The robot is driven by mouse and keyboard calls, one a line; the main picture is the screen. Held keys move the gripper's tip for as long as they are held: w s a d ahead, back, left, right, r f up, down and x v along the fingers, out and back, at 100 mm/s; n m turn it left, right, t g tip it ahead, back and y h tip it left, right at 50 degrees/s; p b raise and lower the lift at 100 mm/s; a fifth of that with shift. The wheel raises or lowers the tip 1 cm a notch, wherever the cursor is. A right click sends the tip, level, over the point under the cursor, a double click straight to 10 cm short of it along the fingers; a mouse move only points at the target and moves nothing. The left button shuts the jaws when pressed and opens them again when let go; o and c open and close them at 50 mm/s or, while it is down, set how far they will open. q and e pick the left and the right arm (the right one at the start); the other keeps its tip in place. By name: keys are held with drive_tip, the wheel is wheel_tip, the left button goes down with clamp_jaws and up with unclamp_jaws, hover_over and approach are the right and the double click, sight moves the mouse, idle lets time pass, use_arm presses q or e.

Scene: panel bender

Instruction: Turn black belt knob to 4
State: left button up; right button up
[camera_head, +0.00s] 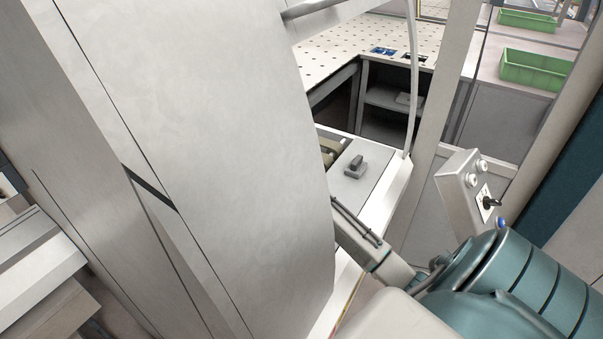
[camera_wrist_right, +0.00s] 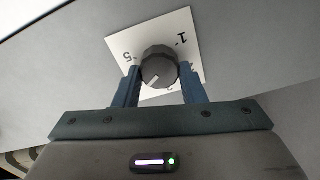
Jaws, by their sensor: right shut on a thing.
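The black belt knob (camera_wrist_right: 160,68) sits on a white square dial plate (camera_wrist_right: 178,28) in the right wrist view. The plate's numbers look upside down, with 1 at the upper right and 5 at the left. My right gripper (camera_wrist_right: 161,78) is shut on the knob, one finger on each side. The knob's white pointer line is aimed to the lower left, between the 3 below and the 5 at the left. The number 4 is not visible. In the head view the knob and my right gripper are hidden. My left gripper is not in view.
A large pale machine panel (camera_head: 220,130) fills the left and middle of the head view. A control box (camera_head: 464,183) with buttons and a black switch stands at the right. A perforated table (camera_head: 345,50) and green bins (camera_head: 537,70) lie farther back.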

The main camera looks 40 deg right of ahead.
drive_tip(key=shift+w+d+r, duration=0.15)
drive_tip(key=shift+r, duration=0.05)
drive_tip(key=o, duration=0.9)
drive_tip(key=shift+o, duration=0.5)
drive_tip(key=shift+s+f, duration=0.1)
drive_tip(key=shift+s, duration=0.1)
drive_tip(key=shift+w, duration=0.1)
